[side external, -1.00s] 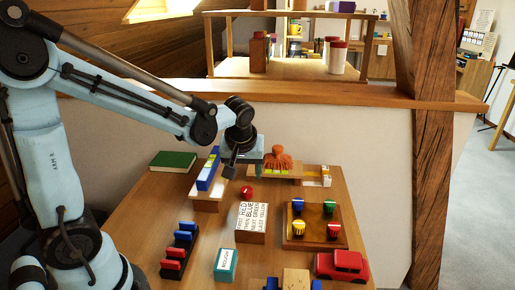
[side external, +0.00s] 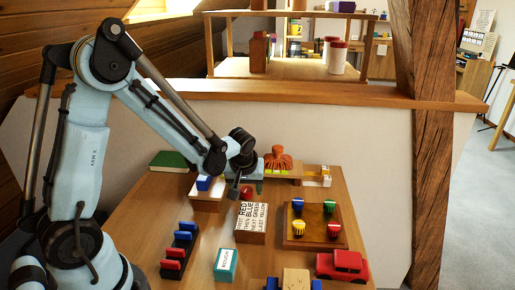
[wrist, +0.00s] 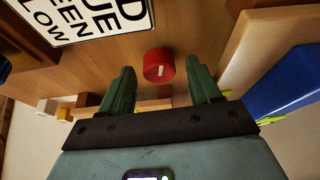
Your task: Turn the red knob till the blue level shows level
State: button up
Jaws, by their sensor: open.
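The red knob (side external: 246,192) stands on the table behind the white sign block. In the wrist view the red knob (wrist: 158,65) shows a white mark on its top and lies between my two green fingertips, apart from both. My gripper (wrist: 161,75) is open and empty. In the side view my gripper (side external: 246,186) is low, just at the knob; its height over the knob is hard to tell. The blue level (side external: 204,183) sits on a wooden stand left of the knob, partly hidden by my arm. Its blue side (wrist: 290,90) shows at the right in the wrist view; its bubble is hidden.
The sign block (side external: 251,222) stands close in front of the knob. A tray (side external: 290,240) with several coloured knobs, a red car (side external: 342,266), a teal box (side external: 226,264) and a row of red and blue switches (side external: 178,250) stand nearby. A green book (side external: 173,161) lies at the back left.

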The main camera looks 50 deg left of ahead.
jog(key=c, duration=1.1)
jog(key=shift+o, duration=0.2)
jog(key=shift+m, duration=0.4)
jog(key=m+h, duration=0.1)
jog(key=m, duration=0.1)
jog(key=m+t+h, duration=0.1)
jog(key=m, duration=0.2)
jog(key=shift+s+a, duration=0.1)
jog(key=shift+a, duration=0.05)
jog(key=m+h, duration=0.1)
jog(key=m, duration=0.2)
jog(key=m+h, duration=0.1)
jog(key=m, duration=0.2)
jog(key=shift+a, duration=0.1)
jog(key=o, duration=1.1)
jog(key=shift+c, duration=0.2)
